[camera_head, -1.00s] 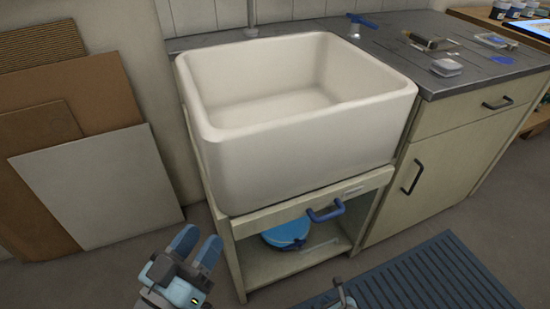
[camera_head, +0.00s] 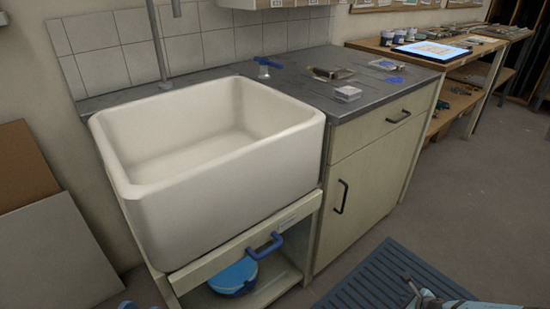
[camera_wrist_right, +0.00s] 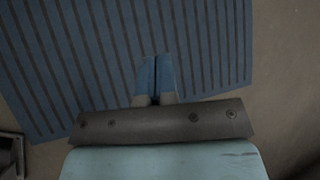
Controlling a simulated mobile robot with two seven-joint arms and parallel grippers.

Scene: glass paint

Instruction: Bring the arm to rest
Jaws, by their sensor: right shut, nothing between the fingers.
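My right gripper (camera_head: 413,287) shows at the bottom right of the head view, above the blue ribbed mat (camera_head: 385,270). In the right wrist view its two blue fingers (camera_wrist_right: 155,78) lie together with nothing between them, over the mat (camera_wrist_right: 205,45). Only a small bit of my left gripper (camera_head: 128,304) shows at the bottom edge of the head view, left of the sink cabinet; its jaws are cut off by the frame.
A grey worktop (camera_head: 300,90) holds small items. A wooden shelf unit (camera_head: 455,62) stands behind. Boards (camera_head: 55,255) lean at left. Floor at right is clear.

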